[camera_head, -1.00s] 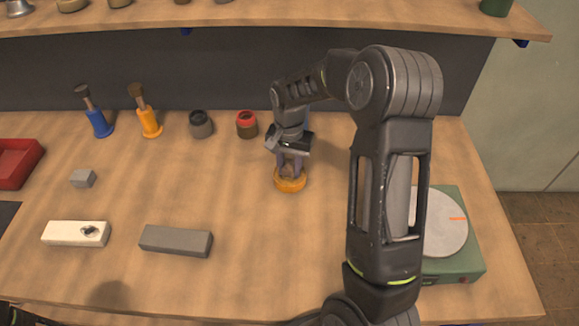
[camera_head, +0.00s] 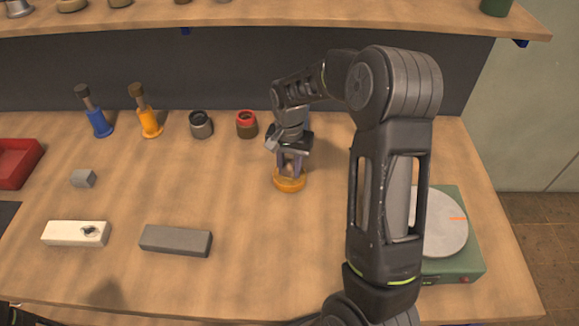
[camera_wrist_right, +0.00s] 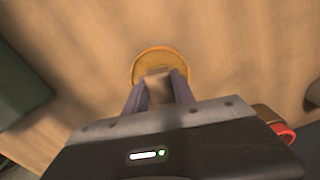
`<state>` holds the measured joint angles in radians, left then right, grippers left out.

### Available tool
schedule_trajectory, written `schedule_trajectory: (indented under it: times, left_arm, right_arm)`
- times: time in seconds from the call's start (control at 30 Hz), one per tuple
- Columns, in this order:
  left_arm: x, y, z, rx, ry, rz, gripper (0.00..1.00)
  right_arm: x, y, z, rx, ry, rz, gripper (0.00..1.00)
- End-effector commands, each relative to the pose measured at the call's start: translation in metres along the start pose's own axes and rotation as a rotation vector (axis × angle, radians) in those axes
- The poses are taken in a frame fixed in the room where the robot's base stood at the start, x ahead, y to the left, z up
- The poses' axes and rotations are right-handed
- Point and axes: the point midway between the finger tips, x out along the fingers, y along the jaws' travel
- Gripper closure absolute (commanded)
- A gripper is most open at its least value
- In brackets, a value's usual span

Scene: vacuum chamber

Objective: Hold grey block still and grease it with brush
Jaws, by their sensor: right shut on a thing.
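A long grey block (camera_head: 176,240) lies flat on the bench at front centre-left. A smaller grey block (camera_head: 82,178) lies further back on the left. Two upright tools with dark tops, one blue (camera_head: 98,118) and one orange (camera_head: 149,120), stand at the back left; I cannot tell whether either is the brush. My right gripper (camera_head: 290,170) points down, shut on a brownish piece (camera_wrist_right: 157,86) that rises from a round orange base (camera_head: 289,184). The base appears to rest on the bench. My left gripper is not in view.
A white block (camera_head: 75,233) with a dark mark lies at front left. A grey jar (camera_head: 201,125) and a red-topped jar (camera_head: 246,124) stand at the back. A green device with a round plate (camera_head: 443,222) is partly behind my right arm. The front middle of the bench is clear.

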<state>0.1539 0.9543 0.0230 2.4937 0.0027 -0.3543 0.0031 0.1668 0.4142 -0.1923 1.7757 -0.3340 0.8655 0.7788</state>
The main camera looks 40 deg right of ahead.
Motion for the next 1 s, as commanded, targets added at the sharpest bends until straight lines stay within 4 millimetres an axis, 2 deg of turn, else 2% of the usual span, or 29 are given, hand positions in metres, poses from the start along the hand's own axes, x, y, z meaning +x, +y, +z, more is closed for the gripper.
schedule_trajectory:
  times: [0.17, 0.8, 1.0]
  left_arm:
    - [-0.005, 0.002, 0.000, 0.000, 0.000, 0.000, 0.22]
    - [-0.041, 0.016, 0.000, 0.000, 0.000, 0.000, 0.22]
    - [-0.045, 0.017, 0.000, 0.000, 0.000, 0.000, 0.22]
  right_arm:
    - [-0.006, 0.001, 0.001, 0.000, -0.003, 0.002, 1.00]
    - [-0.063, 0.000, 0.000, 0.000, 0.000, 0.001, 1.00]
    - [-0.070, 0.000, 0.000, 0.000, -0.001, 0.001, 1.00]
